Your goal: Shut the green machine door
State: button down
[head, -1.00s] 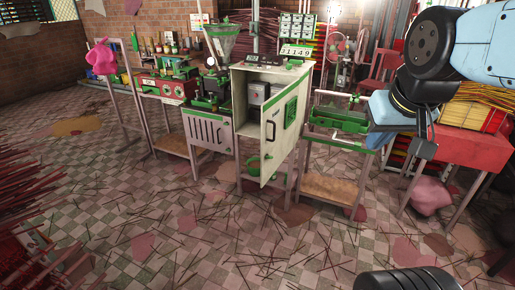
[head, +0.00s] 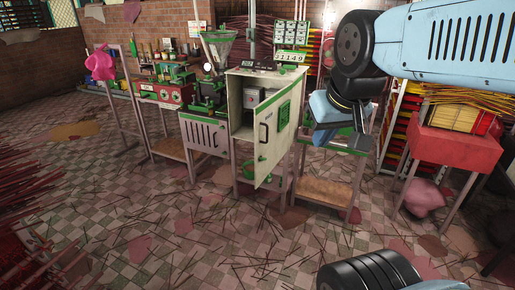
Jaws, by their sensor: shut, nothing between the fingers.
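The green-trimmed white machine cabinet (head: 243,72) stands left of centre in the head view. Its door (head: 272,155) stands open toward me, hinged on the right. The door has a dark handle (head: 264,134) near its free edge and a green vent panel. A grey box (head: 249,97) shows inside the cabinet. My gripper (head: 360,147) hangs from the arm to the right of the door, apart from it in the picture. It is shut with nothing in it. Its fingertips are small and partly lost against the bench behind.
A green-topped bench (head: 328,187) with a wooden shelf stands right of the cabinet. A red table (head: 450,146) is at the right. A machine with a metal hopper (head: 217,45) stands left of the cabinet. The tiled floor in front is open, strewn with thin sticks.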

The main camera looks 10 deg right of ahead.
aim_at(269, 143)
jog(key=u, duration=0.05)
jog(key=i, duration=1)
jog(key=z, duration=0.1)
